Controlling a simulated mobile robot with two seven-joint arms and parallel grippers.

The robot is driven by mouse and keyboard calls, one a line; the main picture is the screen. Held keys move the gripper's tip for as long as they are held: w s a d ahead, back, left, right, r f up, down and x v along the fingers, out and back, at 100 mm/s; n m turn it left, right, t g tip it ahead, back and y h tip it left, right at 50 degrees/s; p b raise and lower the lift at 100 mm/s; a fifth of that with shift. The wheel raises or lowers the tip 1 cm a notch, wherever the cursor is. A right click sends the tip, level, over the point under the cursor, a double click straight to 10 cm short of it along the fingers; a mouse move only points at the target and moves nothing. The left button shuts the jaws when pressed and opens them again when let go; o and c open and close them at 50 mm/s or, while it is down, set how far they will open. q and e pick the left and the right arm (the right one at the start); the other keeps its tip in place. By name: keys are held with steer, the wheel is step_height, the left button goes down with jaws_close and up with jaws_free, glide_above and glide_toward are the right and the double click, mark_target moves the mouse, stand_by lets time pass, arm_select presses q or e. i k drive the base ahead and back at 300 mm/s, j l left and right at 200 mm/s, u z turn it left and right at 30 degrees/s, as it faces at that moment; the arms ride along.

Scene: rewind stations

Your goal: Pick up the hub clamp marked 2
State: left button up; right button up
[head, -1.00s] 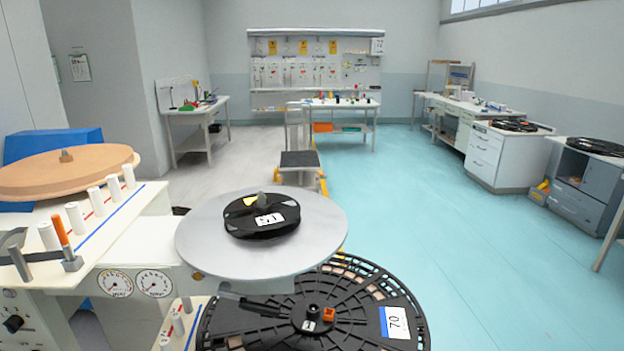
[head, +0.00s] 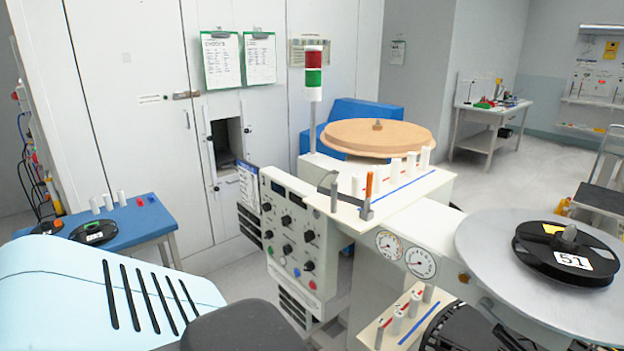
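I cannot make out a hub clamp marked 2. Two low black pieces lie on the blue table at the left in the head view. One (head: 47,227) has an orange top. A black reel marked 51 (head: 568,258) lies on the grey disc (head: 490,262) at the right, around a grey centre post. Neither of my grippers is in view.
The blue table (head: 150,218) also holds white pegs. A control panel (head: 292,232) with knobs stands in the middle, beside a white machine top with pegs and a tan disc (head: 365,132). White cabinets (head: 130,70) stand behind. A pale blue slotted housing (head: 75,285) fills the lower left.

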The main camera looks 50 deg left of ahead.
mark_target(48, 228)
steer(key=u, duration=4)
steer(key=i+u, duration=0.25)
steer(key=i, duration=2.9)
